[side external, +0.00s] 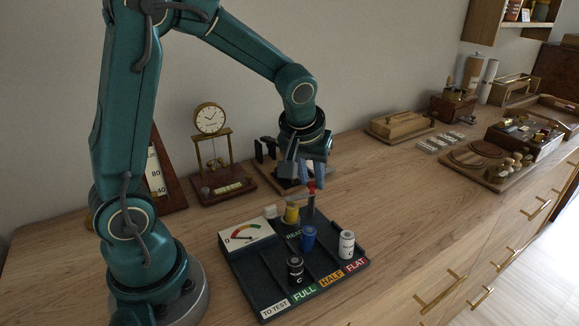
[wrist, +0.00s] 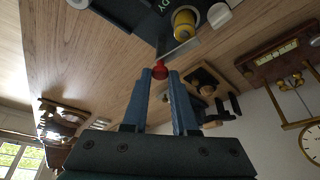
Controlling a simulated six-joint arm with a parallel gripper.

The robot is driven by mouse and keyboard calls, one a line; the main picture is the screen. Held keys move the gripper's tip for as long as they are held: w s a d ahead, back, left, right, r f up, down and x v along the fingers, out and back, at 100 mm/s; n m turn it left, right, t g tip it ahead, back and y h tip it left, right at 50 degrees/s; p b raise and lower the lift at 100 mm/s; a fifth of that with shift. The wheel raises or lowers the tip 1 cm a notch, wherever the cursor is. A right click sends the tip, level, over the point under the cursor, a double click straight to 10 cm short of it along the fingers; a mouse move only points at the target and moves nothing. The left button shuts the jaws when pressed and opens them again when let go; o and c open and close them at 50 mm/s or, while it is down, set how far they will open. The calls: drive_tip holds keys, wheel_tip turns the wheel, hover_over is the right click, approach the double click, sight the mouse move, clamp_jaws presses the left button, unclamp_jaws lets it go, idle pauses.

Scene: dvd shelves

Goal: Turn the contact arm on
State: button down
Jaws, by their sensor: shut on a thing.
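The contact arm (side external: 310,206) is a grey metal strip with a red knob (side external: 312,187) at its end. It stands raised at the back right of the dark battery tester (side external: 262,285). In the wrist view the red knob (wrist: 160,69) sits between the tips of my two blue fingers, and the arm's metal strip (wrist: 176,50) runs from it toward the tester. My gripper (side external: 311,178) is shut on the red knob. The tester has a dial (side external: 245,234) at its left and coloured labels FULL, HALF and FLAT along its front.
A yellow battery (side external: 291,213), a blue one (side external: 308,238), a white one (side external: 346,244) and a black one (side external: 295,269) stand on the tester. A pendulum clock (side external: 210,120) stands behind. Bare wooden counter lies to the right.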

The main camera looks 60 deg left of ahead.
drive_tip(key=shift+d+n+g+y, duration=0.1)
drive_tip(key=shift+n+g+y, duration=0.2)
drive_tip(key=shift+n, duration=0.7)
drive_tip(key=c, duration=0.7)
unclamp_jaws()
drive_tip(key=shift+v, duration=2.55)
